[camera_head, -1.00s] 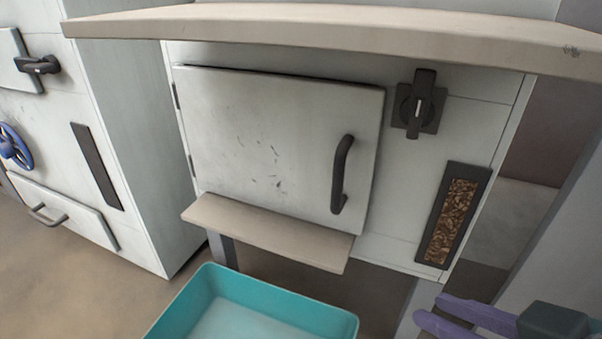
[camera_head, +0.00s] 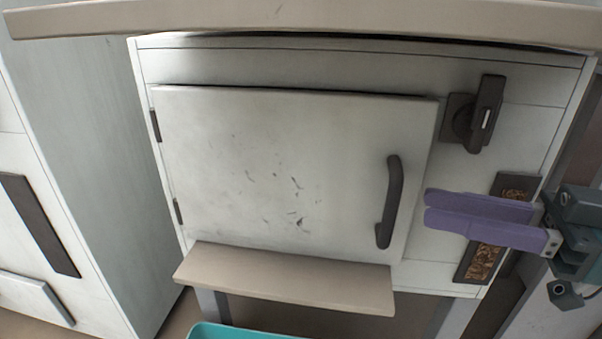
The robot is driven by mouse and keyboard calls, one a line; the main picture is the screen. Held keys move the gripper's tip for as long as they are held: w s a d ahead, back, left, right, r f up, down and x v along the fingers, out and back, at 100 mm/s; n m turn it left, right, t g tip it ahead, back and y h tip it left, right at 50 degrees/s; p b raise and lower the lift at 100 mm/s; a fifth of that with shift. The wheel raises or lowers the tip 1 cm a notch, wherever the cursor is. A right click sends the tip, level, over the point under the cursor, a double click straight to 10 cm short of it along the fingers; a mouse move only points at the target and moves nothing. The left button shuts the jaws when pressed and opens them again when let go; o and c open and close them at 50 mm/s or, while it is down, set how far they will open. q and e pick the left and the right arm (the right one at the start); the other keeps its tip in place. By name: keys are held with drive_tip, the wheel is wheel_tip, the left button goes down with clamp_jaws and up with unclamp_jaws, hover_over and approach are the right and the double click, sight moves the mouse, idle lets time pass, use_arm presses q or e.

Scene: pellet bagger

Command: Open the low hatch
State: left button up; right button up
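The low hatch is a pale grey, scuffed door (camera_head: 270,160) in the cabinet front. It looks shut, with hinges on its left edge and a dark bar handle (camera_head: 390,202) near its right edge. A dark rotary latch (camera_head: 477,115) sits right of the door's upper corner, its lever roughly upright. My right gripper (camera_head: 428,208) has purple fingers and comes in from the right. Its fingertips are just right of the handle in the picture, pointing left at it, with nothing between them. The fingers overlap in this view but look open. My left gripper is out of view.
A beige counter (camera_head: 300,18) overhangs above the hatch and a small beige ledge (camera_head: 285,280) juts out below it. A teal bin (camera_head: 240,332) shows at the bottom edge. A pellet window (camera_head: 485,262) is partly behind my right gripper. Another cabinet stands left.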

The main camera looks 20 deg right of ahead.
sight(398, 201)
drive_tip(key=b+x, duration=0.1)
drive_tip(key=x, duration=0.4)
drive_tip(key=shift+w+a+f+b, duration=0.1)
drive_tip(key=shift+w+a+b, duration=0.05)
drive_tip(key=shift+b, duration=0.2)
drive_tip(key=shift+w+a, duration=0.2)
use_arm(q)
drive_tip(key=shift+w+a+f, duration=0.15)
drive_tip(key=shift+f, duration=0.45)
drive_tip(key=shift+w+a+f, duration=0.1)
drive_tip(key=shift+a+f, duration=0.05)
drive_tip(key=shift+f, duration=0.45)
use_arm(e)
drive_tip(key=c, duration=0.3)
clamp_jaws()
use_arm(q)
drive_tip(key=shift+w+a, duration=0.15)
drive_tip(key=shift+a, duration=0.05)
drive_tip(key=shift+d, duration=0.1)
